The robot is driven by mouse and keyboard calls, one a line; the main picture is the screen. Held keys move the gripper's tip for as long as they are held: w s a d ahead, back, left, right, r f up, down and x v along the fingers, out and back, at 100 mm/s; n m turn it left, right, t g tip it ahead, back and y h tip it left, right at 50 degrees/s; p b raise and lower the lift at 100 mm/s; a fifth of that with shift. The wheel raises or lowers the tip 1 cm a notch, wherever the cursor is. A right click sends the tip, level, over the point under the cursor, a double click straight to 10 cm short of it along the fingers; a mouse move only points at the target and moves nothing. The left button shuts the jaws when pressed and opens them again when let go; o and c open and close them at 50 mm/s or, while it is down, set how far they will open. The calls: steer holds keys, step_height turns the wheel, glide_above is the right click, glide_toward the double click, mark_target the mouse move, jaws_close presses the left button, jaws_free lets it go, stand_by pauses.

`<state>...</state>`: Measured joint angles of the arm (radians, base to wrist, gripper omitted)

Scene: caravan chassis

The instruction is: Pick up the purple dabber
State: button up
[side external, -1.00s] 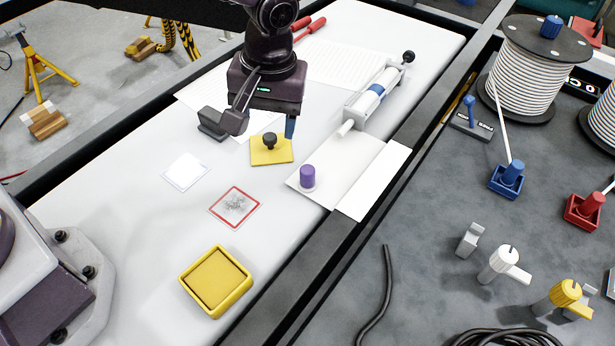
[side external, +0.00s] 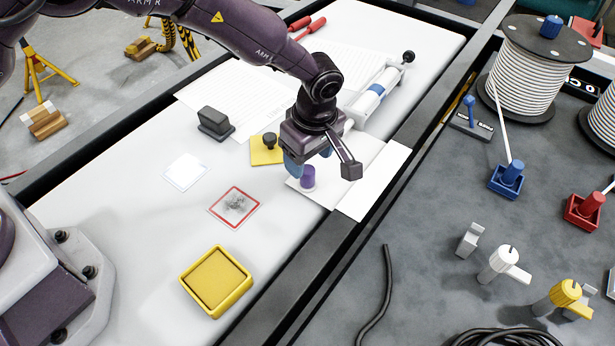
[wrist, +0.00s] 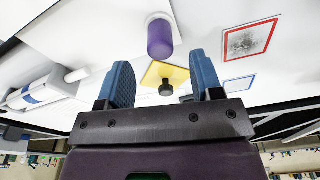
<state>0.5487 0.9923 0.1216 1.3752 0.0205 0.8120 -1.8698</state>
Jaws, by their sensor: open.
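The purple dabber (side external: 308,177) stands upright on a white sheet near the front edge of the white table. In the wrist view the dabber (wrist: 160,38) shows beyond the fingertips, roughly in line with the gap between them. My gripper (side external: 322,168) is open and empty, close to the dabber and partly over it in the side view. Its two blue fingers are spread wide in the wrist view (wrist: 163,80), with nothing between them touching either finger.
A yellow plate (side external: 264,152) with a black knob (side external: 269,139) lies just left of my gripper. A grey block (side external: 215,122), a red-framed card (side external: 234,207) and a yellow tray (side external: 243,266) are farther left. A white cylinder device (side external: 378,92) lies behind.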

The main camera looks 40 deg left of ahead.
mark_target(308, 169)
steer(key=f, duration=0.5)
steer(key=shift+a+f, duration=0.25)
steer(key=shift+f, duration=0.15)
steer(key=c, duration=0.9)
